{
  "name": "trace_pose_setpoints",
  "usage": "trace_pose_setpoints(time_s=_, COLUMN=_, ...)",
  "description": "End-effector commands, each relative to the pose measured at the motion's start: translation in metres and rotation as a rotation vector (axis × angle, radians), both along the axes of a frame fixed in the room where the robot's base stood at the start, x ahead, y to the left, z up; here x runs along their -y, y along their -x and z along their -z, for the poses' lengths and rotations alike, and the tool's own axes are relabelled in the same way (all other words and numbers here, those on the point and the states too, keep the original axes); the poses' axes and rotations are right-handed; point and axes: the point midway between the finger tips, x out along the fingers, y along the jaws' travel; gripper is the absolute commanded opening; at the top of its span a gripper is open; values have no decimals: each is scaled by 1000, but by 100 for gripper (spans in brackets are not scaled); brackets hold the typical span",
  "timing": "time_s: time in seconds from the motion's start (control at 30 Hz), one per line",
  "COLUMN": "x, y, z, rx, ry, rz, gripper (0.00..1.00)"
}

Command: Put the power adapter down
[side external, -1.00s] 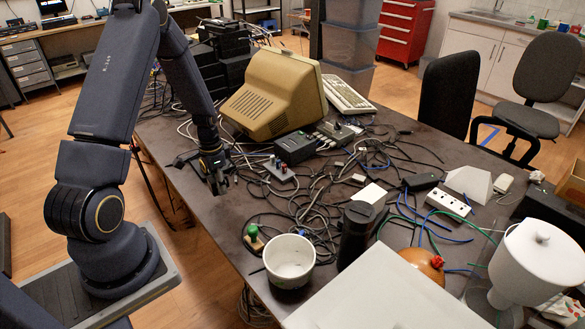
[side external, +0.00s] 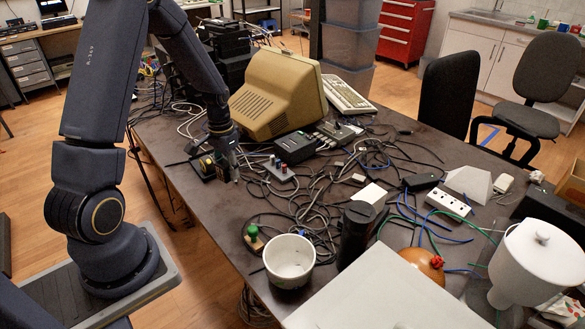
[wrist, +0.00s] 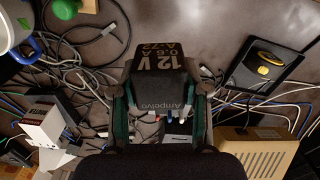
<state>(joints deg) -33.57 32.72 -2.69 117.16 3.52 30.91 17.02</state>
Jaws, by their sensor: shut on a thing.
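The power adapter (wrist: 160,82) is a dark block printed "12 V 0.6 A" and "Ampelvo". In the wrist view it sits between the two fingers of my gripper (wrist: 160,112), which is shut on it. In the side view my gripper (side external: 228,168) is low over the left part of the dark table (side external: 215,205), left of the small board with coloured posts. The adapter is hard to make out there, and I cannot tell whether it touches the table.
A black pad with a yellow-topped item (side external: 206,167) lies just left of my gripper. A beige monitor (side external: 275,95) stands behind, a black box (side external: 295,149) to the right. Cables cover the middle; a white cup (side external: 289,262) stands in front. Bare table shows front-left.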

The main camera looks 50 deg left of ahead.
Motion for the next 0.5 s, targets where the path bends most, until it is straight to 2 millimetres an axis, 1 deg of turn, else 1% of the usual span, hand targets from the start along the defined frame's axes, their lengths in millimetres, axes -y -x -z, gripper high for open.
trace_pose_setpoints(time_s=0.03, x=10, y=-26, z=0, rx=6, ry=-2, rz=11, gripper=4)
trace_pose_setpoints(time_s=0.07, x=17, y=-39, z=0, rx=6, ry=-2, rz=12, gripper=4)
trace_pose_setpoints(time_s=0.1, x=26, y=-57, z=-1, rx=8, ry=-3, rz=22, gripper=4)
trace_pose_setpoints(time_s=0.2, x=53, y=-91, z=1, rx=16, ry=-4, rz=67, gripper=4)
trace_pose_setpoints(time_s=0.3, x=78, y=-112, z=5, rx=24, ry=-5, rz=130, gripper=4)
trace_pose_setpoints(time_s=0.4, x=96, y=-117, z=10, rx=18, ry=-2, rz=173, gripper=4)
trace_pose_setpoints(time_s=0.5, x=103, y=-123, z=15, rx=14, ry=0, rz=193, gripper=4)
